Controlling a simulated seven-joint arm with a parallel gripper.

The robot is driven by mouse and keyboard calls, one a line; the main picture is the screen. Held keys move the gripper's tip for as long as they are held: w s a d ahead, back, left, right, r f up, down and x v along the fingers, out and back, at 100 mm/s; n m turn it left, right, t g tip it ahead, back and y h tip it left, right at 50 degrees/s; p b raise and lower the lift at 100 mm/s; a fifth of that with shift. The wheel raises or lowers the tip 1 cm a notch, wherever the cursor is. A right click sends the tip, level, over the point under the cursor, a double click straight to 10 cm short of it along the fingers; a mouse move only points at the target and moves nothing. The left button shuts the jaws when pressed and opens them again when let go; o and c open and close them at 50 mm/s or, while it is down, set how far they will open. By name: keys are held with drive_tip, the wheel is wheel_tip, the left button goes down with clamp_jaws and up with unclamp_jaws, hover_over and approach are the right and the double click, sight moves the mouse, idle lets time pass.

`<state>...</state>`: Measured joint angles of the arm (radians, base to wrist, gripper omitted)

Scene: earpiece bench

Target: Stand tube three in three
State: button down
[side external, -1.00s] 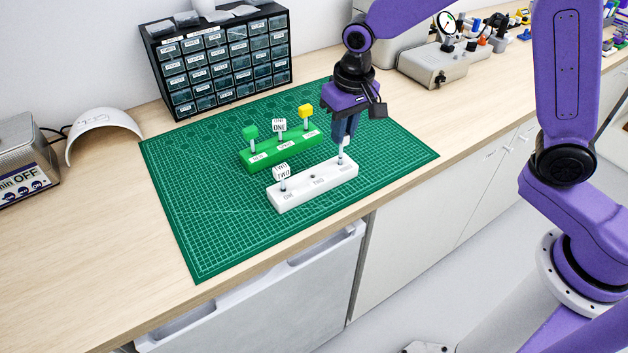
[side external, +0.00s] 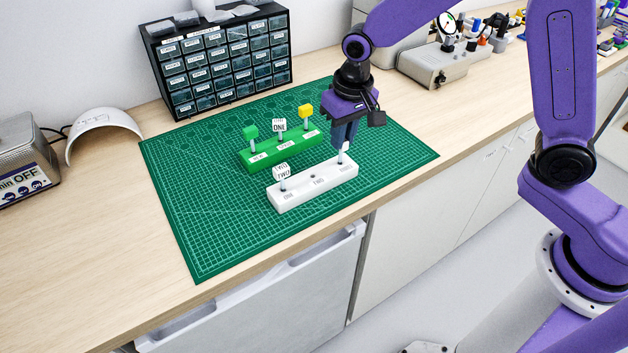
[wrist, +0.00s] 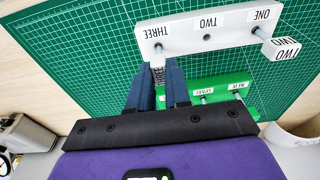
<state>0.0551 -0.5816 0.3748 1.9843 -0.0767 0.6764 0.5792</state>
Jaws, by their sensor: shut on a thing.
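A white rack (side external: 300,196) marked ONE, TWO and THREE lies on the green mat. My gripper (side external: 344,146) is over its THREE end, shut on a white-capped tube (side external: 341,158). The tube is upright, with its lower end at the THREE hole; how deep it sits cannot be told. The wrist view shows the rack (wrist: 184,38), with the fingers (wrist: 165,72) beside the THREE position and the held cap mostly hidden between them. Its lettering is unreadable. A tube with a white cap marked TWO (side external: 282,172) stands in the ONE hole. The middle TWO hole is empty.
Behind the white rack is a green rack (side external: 270,155) holding a green-capped tube (side external: 250,132), a tube marked ONE (side external: 279,126) and a yellow-capped tube (side external: 305,112). A drawer cabinet (side external: 220,62) stands at the back. The mat's front left (side external: 215,240) is clear.

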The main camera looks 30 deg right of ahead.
drive_tip(key=c, duration=1)
unclamp_jaws()
wheel_tip(320, 180, up, 17)
drive_tip(key=s, duration=0.2)
drive_tip(key=shift+d+r, duration=0.15)
drive_tip(key=s+d+f+n, duration=0.3)
drive_tip(key=s+n, duration=0.1)
drive_tip(key=s, duration=0.5)
drive_tip(key=s+d+f+n, duration=0.4)
drive_tip(key=s, duration=0.4)
drive_tip(key=s+d+f+n+g, duration=0.1)
drive_tip(key=s+d+f+n, duration=0.3)
drive_tip(key=s, duration=0.5)
drive_tip(key=shift+s+f+n, duration=0.25)
drive_tip(key=shift+s+n, duration=0.05)
drive_tip(key=shift+s, duration=0.05)
